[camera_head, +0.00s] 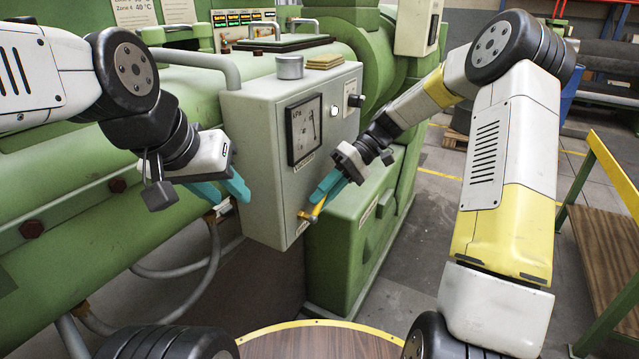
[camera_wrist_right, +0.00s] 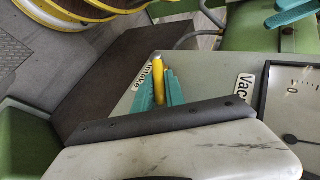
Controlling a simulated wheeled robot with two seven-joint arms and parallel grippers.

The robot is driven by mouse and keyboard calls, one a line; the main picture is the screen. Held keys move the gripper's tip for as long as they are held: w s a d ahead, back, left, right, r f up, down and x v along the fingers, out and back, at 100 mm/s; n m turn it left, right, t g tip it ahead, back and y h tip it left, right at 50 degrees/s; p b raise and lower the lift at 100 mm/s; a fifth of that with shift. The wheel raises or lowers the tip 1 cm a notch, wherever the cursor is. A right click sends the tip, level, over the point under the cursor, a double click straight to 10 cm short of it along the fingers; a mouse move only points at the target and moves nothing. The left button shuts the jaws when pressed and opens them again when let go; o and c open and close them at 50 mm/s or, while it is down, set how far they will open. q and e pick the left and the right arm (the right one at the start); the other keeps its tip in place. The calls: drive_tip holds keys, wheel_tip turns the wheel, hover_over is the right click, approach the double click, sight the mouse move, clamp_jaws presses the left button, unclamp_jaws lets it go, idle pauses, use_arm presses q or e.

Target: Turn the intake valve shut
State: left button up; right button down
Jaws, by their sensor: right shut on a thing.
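The intake valve has a yellow lever handle (camera_head: 318,208) low on the front of the grey control box (camera_head: 262,130), by its lower right edge. My right gripper (camera_head: 326,191) has its teal fingers closed around this handle. In the right wrist view the handle (camera_wrist_right: 158,75) sits between the two fingers (camera_wrist_right: 160,92), beside a label reading "Intake" (camera_wrist_right: 142,76). The fingers hide part of the handle and its pivot. My left gripper (camera_head: 226,191) is left of the box, empty, with its teal fingers apart.
A pressure gauge (camera_head: 303,130) and two knobs sit on the box front. A metal cup (camera_head: 289,67) stands on top. Green machinery surrounds the box. A round wooden tabletop (camera_head: 318,343) is below in front, and a yellow-railed bench (camera_head: 612,215) is at right.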

drive_tip(key=shift+w+d+f+m+g+y, duration=0.1)
drive_tip(key=shift+w+f+m+g+y, duration=0.2)
drive_tip(key=shift+f+g+y, duration=0.4)
drive_tip(key=shift+w+d+f+m+g+y, duration=0.1)
drive_tip(key=shift+f+m+g+y, duration=0.35)
drive_tip(key=shift+g+y, duration=0.4)
drive_tip(key=shift+w+d+f+m+g+y, duration=0.15)
drive_tip(key=shift+f+m+g+y, duration=0.2)
drive_tip(key=shift+f+g+y, duration=0.4)
drive_tip(key=shift+g, duration=0.3)
drive_tip(key=c, duration=1.4)
unclamp_jaws()
drive_tip(key=shift+r, duration=0.1)
drive_tip(key=v, duration=0.7)
drive_tip(key=shift+w+d, duration=0.2)
drive_tip(key=shift+d, duration=0.05)
